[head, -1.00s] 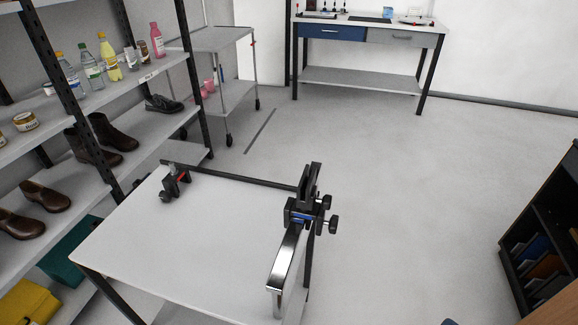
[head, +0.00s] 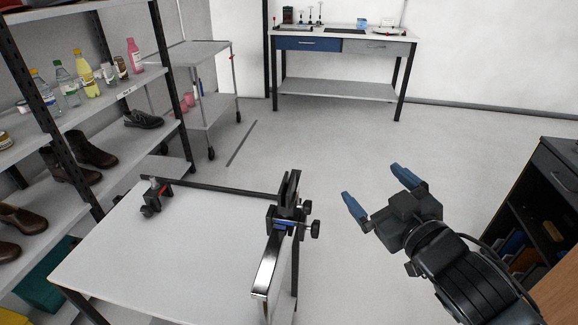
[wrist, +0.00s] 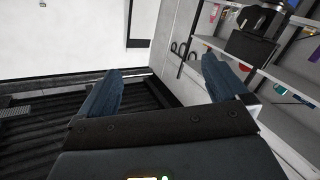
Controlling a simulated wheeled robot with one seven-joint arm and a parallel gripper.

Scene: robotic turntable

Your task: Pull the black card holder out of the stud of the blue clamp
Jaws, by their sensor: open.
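The black card holder (head: 288,189) stands upright, with a slot between its two plates, at the right back corner of the white table in the head view. It sits on top of the clamp with a blue part (head: 284,223), fixed at the table's edge. The stud between them is hidden. Black knobs stick out on the clamp's right side. My gripper (head: 377,184) is open and empty, in the air right of the clamp and apart from it. Its blue fingers also show in the wrist view (wrist: 160,78), with nothing between them. The card holder is not seen there.
A second black clamp with a red part (head: 153,197) is at the white table's (head: 180,245) far left corner. A shiny metal bar (head: 268,266) runs forward from the blue clamp. Shelves (head: 100,110) stand left, a dark cabinet (head: 555,185) right. The tabletop middle is clear.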

